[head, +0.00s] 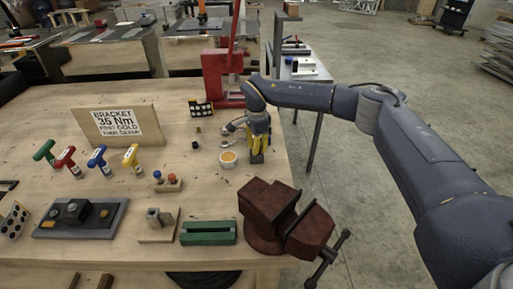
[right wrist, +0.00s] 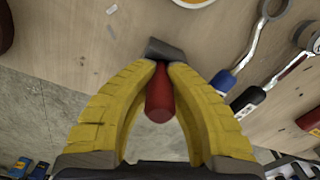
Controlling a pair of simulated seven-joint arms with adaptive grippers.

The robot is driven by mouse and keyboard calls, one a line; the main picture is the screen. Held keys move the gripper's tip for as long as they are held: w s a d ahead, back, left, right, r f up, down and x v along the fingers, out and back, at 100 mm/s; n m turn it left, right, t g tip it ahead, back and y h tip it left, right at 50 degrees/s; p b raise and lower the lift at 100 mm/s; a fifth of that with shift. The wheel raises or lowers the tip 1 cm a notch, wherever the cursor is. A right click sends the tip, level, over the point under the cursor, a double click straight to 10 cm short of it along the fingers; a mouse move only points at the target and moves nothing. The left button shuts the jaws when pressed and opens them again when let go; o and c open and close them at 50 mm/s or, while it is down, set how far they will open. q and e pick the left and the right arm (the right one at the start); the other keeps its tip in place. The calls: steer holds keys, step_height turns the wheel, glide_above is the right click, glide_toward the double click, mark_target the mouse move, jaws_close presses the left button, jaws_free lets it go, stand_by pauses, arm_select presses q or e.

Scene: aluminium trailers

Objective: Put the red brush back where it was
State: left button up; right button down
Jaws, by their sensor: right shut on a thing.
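My right gripper (head: 258,140) is over the right part of the wooden workbench, beside a small white cup. Its yellow fingers also show in the right wrist view (right wrist: 163,72), closed around a red handle with a dark grey block at its end, which I take to be the red brush (right wrist: 160,98). The handle lies between the fingers and the grey block sticks out past the fingertips. In the head view the fingers hide most of it; a dark end (head: 257,159) shows below them, and I cannot tell whether it touches the bench. My left gripper is not in view.
The white cup (head: 228,159) with orange contents stands just left of the gripper. Tools with blue, black and red handles (right wrist: 247,101) lie close by. A dark red vise (head: 270,208) is in front, a red press (head: 217,75) behind. The bench's right edge is near.

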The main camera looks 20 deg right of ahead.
steer(key=shift+f, duration=0.1)
steer(key=c, duration=1.5)
jaws_free()
step_height(320, 180, up, 12)
steer(key=shift+r, duration=0.15)
